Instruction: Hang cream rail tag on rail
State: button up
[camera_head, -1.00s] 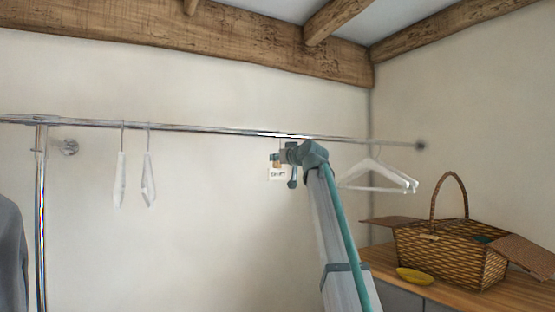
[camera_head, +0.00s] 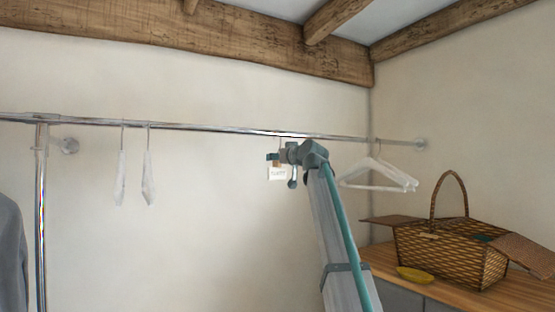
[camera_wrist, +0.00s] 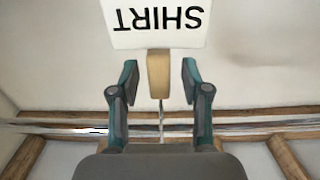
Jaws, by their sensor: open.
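The cream rail tag (camera_head: 277,174) hangs just below the rail (camera_head: 225,128) in the head view. In the wrist view the tag (camera_wrist: 160,24) appears upside down and reads SHIRT. A tan wooden block (camera_wrist: 158,72) joins it, with a thin metal hook stem running toward the rail (camera_wrist: 60,128). My gripper (camera_wrist: 160,78) is open, with one finger on each side of the block and a visible gap at each side. In the head view my gripper (camera_head: 275,158) is at the tag's top. The hook's top appears to meet the rail; exact contact is too small to tell.
White hangers (camera_head: 378,178) hang on the rail right of my gripper. Two more pale hangers (camera_head: 148,180) hang at left. A wicker basket (camera_head: 450,255) and a yellow dish (camera_head: 414,275) stand on a wooden top at right. The rail between my gripper and the left hangers is clear.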

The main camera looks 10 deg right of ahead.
jog(key=v, duration=1.2)
notch_tip(320, 180, down, 47)
jog(key=d+m+g+h, duration=0.2)
jog(key=m+g+h, duration=0.15)
jog(key=g, duration=0.35)
jog(key=s+a+f+m+g, duration=0.15)
jog(key=s+f, duration=0.35)
jog(key=f, duration=1.1)
jog(key=s+f+g, duration=0.3)
jog(key=s+f, duration=0.2)
jog(key=f, duration=1.1)
jog(key=s+a+f+g+h, duration=0.25)
jog(key=s+f+g, duration=0.35)
jog(key=s+f, duration=1.9)
jog(key=s+a+f+g, duration=0.1)
jog(key=s+f+g, duration=0.2)
jog(key=s, duration=1.3)
jog(key=s+a+f+n+g, duration=0.1)
jog(key=s+f+g, duration=0.2)
jog(key=s+f, duration=0.7)
jog(key=s, duration=0.6)
jog(key=shift+s, duration=0.4)
